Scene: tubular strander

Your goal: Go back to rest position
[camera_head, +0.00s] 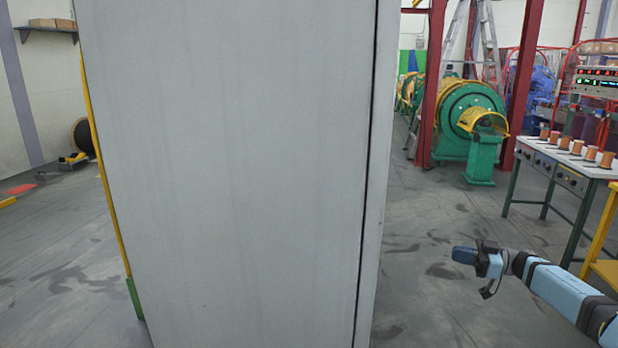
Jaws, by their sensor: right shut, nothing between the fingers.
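My right arm comes in from the right edge at the lower right. Its gripper (466,256) points left, over the open floor right of a large grey cabinet. It is shut and empty, and touches nothing that I can see. The fingers are small and dark at this distance. My left gripper and arm are not in view.
The tall grey cabinet (230,170) fills the middle and hides what is behind it. A workbench (558,165) with several copper-coloured spools stands at the right, beside a yellow frame (603,240). A green machine (470,120), red posts and a ladder (487,40) are farther back.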

